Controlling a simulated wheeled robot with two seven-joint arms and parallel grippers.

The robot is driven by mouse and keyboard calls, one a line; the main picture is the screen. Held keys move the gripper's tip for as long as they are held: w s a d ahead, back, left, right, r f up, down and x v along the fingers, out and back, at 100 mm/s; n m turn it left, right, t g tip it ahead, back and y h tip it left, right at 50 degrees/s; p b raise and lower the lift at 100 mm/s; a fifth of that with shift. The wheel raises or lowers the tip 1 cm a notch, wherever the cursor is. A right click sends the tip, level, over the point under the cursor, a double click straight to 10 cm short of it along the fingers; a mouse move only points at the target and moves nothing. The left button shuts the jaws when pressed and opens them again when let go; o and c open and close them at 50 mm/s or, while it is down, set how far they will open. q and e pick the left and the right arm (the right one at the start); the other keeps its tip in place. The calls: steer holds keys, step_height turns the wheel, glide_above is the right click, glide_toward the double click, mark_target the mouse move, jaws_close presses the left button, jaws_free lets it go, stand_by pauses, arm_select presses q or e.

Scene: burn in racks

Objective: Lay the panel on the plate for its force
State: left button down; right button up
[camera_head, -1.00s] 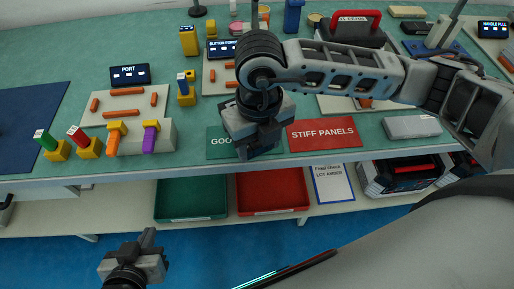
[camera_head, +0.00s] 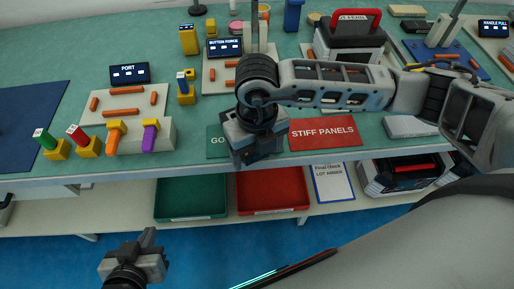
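A red plate labelled STIFF PANELS (camera_head: 325,132) lies at the front edge of the bench. A green plate (camera_head: 216,142) lies to its left, its label mostly hidden. My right gripper (camera_head: 258,158) hangs over the gap between the plates and covers part of the green one. Its fingers point down; I cannot tell whether they hold anything. The BUTTON FORCE display (camera_head: 224,47) stands on a beige fixture (camera_head: 215,75) behind. No panel can be clearly made out. My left gripper (camera_head: 150,238) is low in front of the bench, its opening unclear.
A PORT display (camera_head: 129,75) stands behind a beige board with orange bars. Several coloured plugs in yellow holders stand at the front left. Green (camera_head: 190,197) and red (camera_head: 272,190) bins sit on the shelf below. A grey box (camera_head: 408,127) lies right of the red plate.

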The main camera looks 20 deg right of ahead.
steer(key=shift+r, duration=0.1)
steer(key=shift+r+p, duration=0.25)
steer(key=shift+p, duration=0.1)
steer(key=shift+r, duration=0.4)
step_height(320, 180, up, 11)
steer(key=shift+f, duration=0.1)
